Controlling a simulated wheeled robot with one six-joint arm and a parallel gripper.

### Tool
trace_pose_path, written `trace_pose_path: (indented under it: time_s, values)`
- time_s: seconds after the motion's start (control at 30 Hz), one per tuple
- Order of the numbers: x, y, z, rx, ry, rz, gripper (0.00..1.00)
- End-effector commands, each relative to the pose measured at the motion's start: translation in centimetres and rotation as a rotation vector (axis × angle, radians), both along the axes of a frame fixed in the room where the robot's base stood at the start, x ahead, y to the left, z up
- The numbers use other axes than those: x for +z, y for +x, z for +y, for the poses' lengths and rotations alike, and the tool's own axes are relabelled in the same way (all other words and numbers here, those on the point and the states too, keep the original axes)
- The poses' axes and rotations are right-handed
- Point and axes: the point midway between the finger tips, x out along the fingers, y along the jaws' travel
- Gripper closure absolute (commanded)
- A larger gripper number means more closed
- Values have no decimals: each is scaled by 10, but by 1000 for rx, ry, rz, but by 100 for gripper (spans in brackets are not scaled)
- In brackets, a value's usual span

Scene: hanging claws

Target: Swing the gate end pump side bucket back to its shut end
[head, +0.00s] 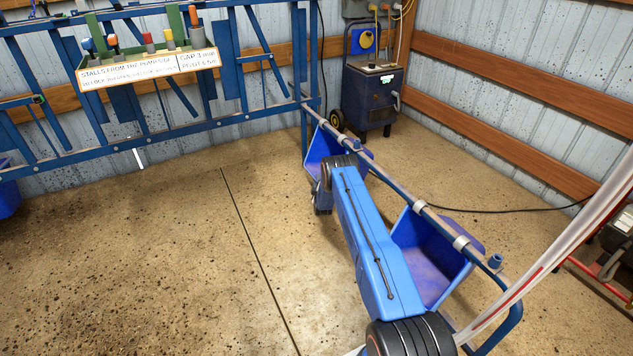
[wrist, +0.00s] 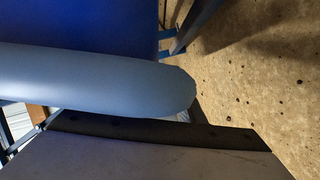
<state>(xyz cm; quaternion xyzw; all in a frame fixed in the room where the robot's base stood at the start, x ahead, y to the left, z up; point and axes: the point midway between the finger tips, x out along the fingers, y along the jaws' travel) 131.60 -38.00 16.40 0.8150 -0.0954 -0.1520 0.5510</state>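Two blue buckets hang from a blue rail in the head view. The far bucket (head: 319,150), at the end by the blue gate and nearer the pump, is partly hidden behind my arm. The near bucket (head: 433,258) stands open-topped beside my arm. My gripper (head: 322,206) is beside the far bucket, mostly hidden by my arm; its fingertips do not show there. In the wrist view, a smooth grey rounded bar (wrist: 100,82) crosses close up, before a blue surface (wrist: 95,25). A pale, dark-edged part lies below it. I cannot tell whether my gripper holds anything.
A dark blue pump-like machine (head: 374,92) stands in the back corner. A sign (head: 150,68) with coloured handles is on the blue gate (head: 140,105). A black hose (head: 500,210) crosses the floor at right.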

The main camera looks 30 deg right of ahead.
Motion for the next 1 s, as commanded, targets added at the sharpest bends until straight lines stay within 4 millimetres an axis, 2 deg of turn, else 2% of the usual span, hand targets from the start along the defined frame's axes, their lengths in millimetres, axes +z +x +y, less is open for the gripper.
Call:
trace_pose_path:
  time_s: [0.2, 0.57, 0.6, 0.73, 1.0]
  values:
    - [-3, 16, -6, 0, 0, 1, 65]
    - [-3, 19, -7, 0, 0, 1, 65]
    - [-3, 19, -7, 0, 0, 1, 67]
    - [-3, 19, -7, 0, 0, 1, 98]
    - [-3, 19, -3, 1, 9, 3, 100]
